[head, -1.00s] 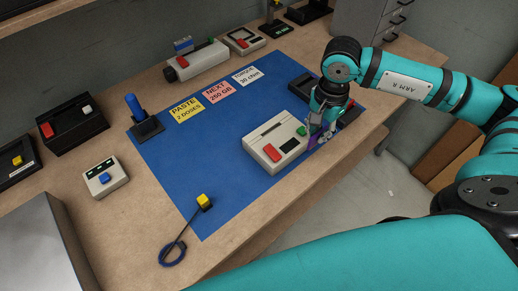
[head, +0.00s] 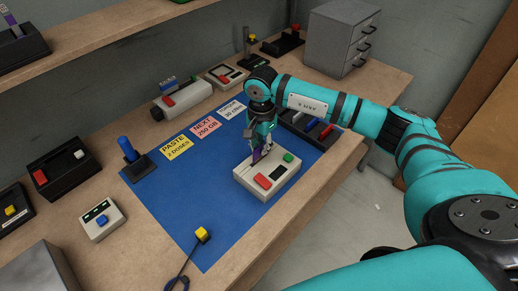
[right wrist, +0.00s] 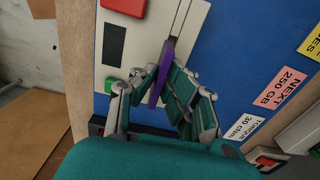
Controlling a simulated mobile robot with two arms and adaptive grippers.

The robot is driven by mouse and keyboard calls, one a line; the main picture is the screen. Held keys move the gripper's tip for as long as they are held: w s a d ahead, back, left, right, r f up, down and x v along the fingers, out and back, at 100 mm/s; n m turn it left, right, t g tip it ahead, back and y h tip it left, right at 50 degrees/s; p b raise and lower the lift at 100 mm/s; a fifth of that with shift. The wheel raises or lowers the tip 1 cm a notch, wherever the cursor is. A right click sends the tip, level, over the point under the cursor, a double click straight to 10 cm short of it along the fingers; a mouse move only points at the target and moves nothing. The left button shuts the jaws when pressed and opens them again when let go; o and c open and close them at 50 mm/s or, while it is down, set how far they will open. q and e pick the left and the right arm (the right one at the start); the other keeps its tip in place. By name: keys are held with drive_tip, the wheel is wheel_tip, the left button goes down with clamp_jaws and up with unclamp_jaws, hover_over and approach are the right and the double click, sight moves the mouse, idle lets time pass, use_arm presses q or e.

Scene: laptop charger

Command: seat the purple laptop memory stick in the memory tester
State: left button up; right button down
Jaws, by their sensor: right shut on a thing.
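The memory tester is a white box (head: 252,187) with a red button, a dark window and a green button, on the blue mat. It also fills the top of the right wrist view (right wrist: 140,37), where part of its slot (right wrist: 182,16) shows. My right gripper (head: 259,152) is over the back of the tester, shut on the purple memory stick (head: 256,157). In the right wrist view the stick (right wrist: 163,65) is edge-on between the fingertips (right wrist: 153,77), close to the slot line. I cannot tell whether it touches the slot. My left gripper is not in view.
A dark tray (head: 310,130) with red and blue pieces lies right of the tester. Yellow, pink and white note cards lie behind it. A blue upright tool (head: 126,148) stands at left, and a yellow-ended cable (head: 201,234) lies in front. The mat left of the tester is clear.

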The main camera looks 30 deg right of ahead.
sight(259, 153)
drive_tip(key=shift+w+a, duration=0.15)
drive_tip(key=shift+w, duration=0.2)
drive_tip(key=shift+f, duration=0.2)
wheel_tip(259, 153, down, 3)
drive_tip(key=shift+r+p, duration=0.1)
drive_tip(key=shift+p, duration=0.65)
drive_tip(key=shift+f, duration=0.4)
drive_tip(key=c, duration=1.4)
unclamp_jaws()
drive_tip(key=shift+c, duration=0.2)
